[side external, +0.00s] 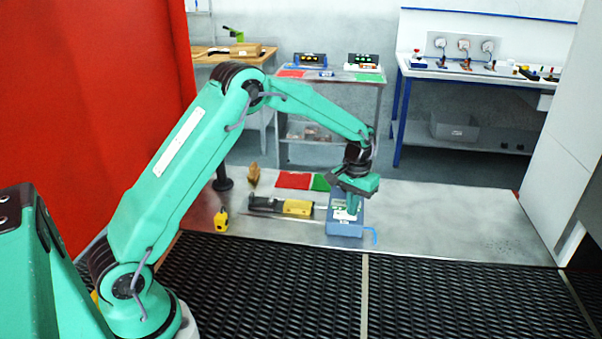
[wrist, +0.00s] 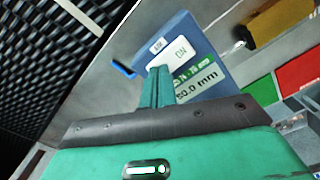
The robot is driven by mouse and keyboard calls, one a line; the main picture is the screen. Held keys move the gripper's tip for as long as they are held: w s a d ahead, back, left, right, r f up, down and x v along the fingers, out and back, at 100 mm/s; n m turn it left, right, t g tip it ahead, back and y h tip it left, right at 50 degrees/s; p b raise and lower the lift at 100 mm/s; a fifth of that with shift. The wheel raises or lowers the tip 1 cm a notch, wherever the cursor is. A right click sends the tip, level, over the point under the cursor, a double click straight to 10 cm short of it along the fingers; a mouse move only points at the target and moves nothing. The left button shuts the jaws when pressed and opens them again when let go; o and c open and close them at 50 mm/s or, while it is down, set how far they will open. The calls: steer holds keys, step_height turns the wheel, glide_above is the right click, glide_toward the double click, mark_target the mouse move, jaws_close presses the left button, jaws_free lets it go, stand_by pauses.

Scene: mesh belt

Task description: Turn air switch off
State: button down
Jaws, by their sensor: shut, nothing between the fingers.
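A blue box (side external: 345,229) stands on the metal table; it also shows in the wrist view (wrist: 195,38). On its top is a white air switch plate (wrist: 178,55) that reads ON, with a small AIR label (wrist: 158,45) beside it. A pale green display reading about 50.0 mm (wrist: 197,84) lies on the same face. My gripper (side external: 353,208) is shut and empty, pointing down over the box. In the wrist view its fingertips (wrist: 158,70) overlap the near edge of the switch plate and hide part of it. I cannot tell whether they touch it.
A yellow and black tool (side external: 296,207) lies left of the box, and a small yellow item (side external: 221,219) is farther left. Red (side external: 293,180) and green (side external: 320,182) patches lie behind. A blue hook (side external: 373,236) sticks out at the box's right. Table right of it is clear.

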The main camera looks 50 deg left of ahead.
steer(key=shift+r, duration=3.5)
steer(key=s+d+r+m+t, duration=0.2)
steer(key=s+r+t, duration=0.1)
steer(key=s+r, duration=1.15)
steer(key=s+f+t, duration=0.1)
steer(key=s, duration=0.7)
steer(key=s+d+f+m+t, duration=0.1)
steer(key=s, duration=0.8)
steer(key=shift+d+f+t, duration=0.2)
steer(key=shift+d+t, duration=0.1)
